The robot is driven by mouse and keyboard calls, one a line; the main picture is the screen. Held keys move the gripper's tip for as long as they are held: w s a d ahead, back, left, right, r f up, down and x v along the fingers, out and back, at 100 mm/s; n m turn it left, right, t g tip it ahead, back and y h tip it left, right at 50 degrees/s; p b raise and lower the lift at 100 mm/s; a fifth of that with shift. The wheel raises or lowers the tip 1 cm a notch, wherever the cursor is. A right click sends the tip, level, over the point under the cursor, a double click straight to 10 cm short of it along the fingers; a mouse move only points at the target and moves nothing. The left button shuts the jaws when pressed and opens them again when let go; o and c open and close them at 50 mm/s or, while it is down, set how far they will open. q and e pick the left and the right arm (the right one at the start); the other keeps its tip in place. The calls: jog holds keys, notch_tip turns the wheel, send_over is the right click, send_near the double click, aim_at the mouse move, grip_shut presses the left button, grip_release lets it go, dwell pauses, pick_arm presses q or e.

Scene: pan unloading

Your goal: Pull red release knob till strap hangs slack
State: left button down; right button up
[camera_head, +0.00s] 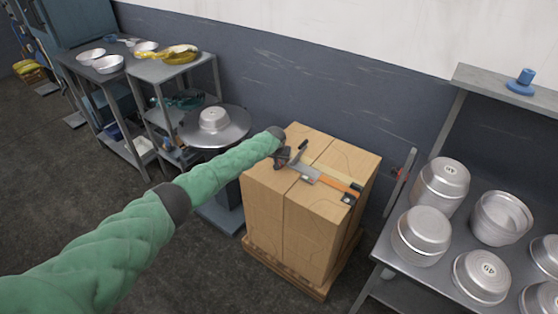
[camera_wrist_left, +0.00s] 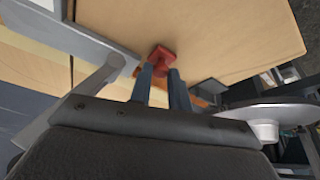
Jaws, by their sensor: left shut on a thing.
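The red release knob (camera_wrist_left: 161,59) shows in the left wrist view between the tips of my left gripper (camera_wrist_left: 160,72), whose two dark fingers are shut on it. In the head view my left gripper (camera_head: 284,157) is at the far left part of the carton top, and the knob is too small to make out there. A grey metal fitting (camera_head: 305,171) with a dark lever lies on the carton top. An orange strap (camera_head: 336,183) runs from it towards the right edge. I cannot tell how tight the strap is. My right gripper is not in view.
The tall cardboard cartons (camera_head: 270,205) stand on a wooden pallet (camera_head: 270,258). A metal table (camera_head: 340,290) with several pans is to the right. A round stand (camera_head: 235,125) with a pan is behind on the left. Shelves stand farther left.

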pick_arm(q)
jog(key=shift+s+a+f, duration=0.1)
jog(key=shift+s+a, duration=0.1)
jog(key=shift+s, duration=0.2)
jog(key=shift+s+a, duration=0.15)
jog(key=shift+s, duration=0.05)
jog(key=shift+a, duration=0.1)
jog(key=c, duration=1.5)
grip_release()
jog(key=shift+o, duration=1)
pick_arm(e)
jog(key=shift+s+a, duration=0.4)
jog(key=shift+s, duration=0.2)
pick_arm(q)
jog(key=shift+r, duration=0.2)
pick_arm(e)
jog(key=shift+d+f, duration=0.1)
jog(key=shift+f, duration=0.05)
